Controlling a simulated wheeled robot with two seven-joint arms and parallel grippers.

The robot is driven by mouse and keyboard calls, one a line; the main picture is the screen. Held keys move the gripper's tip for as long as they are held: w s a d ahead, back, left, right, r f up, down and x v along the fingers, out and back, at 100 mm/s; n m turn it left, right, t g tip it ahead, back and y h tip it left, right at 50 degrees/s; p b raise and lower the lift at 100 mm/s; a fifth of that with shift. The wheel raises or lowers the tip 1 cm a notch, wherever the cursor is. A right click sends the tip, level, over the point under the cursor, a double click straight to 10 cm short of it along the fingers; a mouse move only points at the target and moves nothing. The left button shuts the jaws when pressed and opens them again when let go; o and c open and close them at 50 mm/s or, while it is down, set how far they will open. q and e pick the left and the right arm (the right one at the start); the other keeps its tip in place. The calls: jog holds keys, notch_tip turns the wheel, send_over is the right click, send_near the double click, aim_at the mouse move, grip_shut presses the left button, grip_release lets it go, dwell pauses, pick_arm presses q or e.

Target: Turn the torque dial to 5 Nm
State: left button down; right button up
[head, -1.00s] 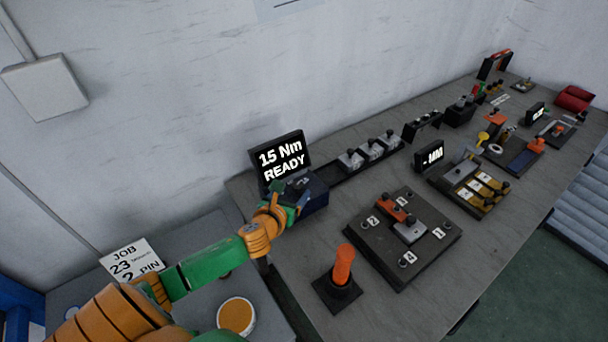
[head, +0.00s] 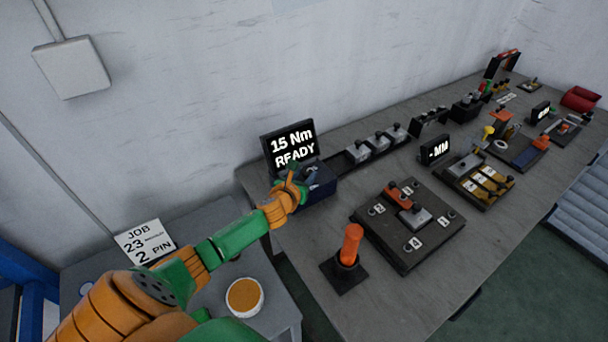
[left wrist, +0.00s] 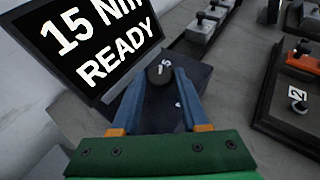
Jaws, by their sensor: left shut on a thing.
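The torque unit has a black display (head: 291,146) reading "15 Nm READY" and a dark blue base (head: 321,189) at the left end of the bench. The display (left wrist: 85,40) also fills the upper left of the left wrist view. The dark round dial (left wrist: 161,72) sits on top of the base, with a white mark on it. My left gripper (left wrist: 161,88) is shut on the dial, a finger on either side. In the head view my left gripper (head: 293,186) hides most of the dial. My right gripper is not in view.
An orange-handled tool (head: 351,245) stands upright in a black base near the bench's front edge. A dark fixture plate (head: 410,250) with numbered posts lies right of it. A side table holds a job card (head: 145,241) and an orange-topped cup (head: 244,296).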

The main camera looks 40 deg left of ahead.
pick_arm(q)
jog(key=n+y, duration=0.1)
jog(key=n+g+y, duration=0.1)
jog(key=y, duration=0.1)
jog(key=shift+w+d+n, duration=0.15)
jog(key=shift+d+n, duration=0.15)
jog(key=shift+n, duration=0.1)
jog(key=shift+w+d+n+g+y+b, duration=0.15)
jog(key=shift+n+g+y+b, duration=0.55)
jog(key=shift+n+g+y, duration=0.65)
jog(key=shift+r+n, duration=0.1)
jog(key=shift+n, duration=0.15)
jog(key=shift+c, duration=2.1)
grip_release()
jog(key=shift+w, duration=0.1)
jog(key=shift+f, duration=0.2)
